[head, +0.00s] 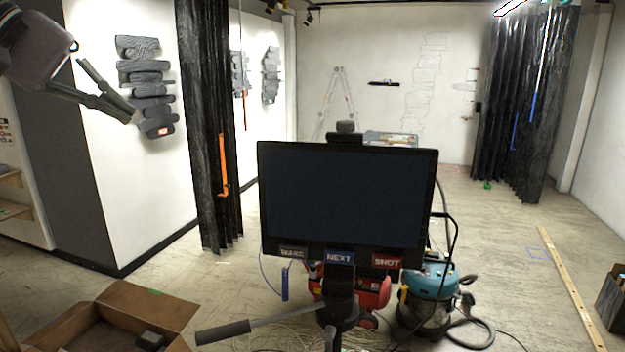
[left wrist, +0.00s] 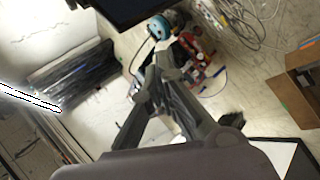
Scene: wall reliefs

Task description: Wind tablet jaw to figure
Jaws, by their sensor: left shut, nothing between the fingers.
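A large dark screen (head: 346,200) stands on a tripod in the middle of the head view, with labels along its lower edge, including NEXT and SHOT. A dark clamp-like piece (head: 346,129) shows at its top edge; I cannot tell its jaw opening. Stacked grey relief pieces (head: 148,88) hang on the white wall at left. My left gripper (head: 130,116) is shut and empty, up at the left, overlapping the near relief's edge in the picture; I cannot tell if they touch. Its fingers also show in the left wrist view (left wrist: 166,66). My right gripper is not in view.
A tripod handle (head: 222,332) sticks out low in front. A blue vacuum (head: 428,290), a red machine (head: 372,292) and cables crowd the floor. An open cardboard box (head: 165,305) lies at lower left. Black curtains (head: 207,120) hang beside the wall. The floor at right is mostly clear.

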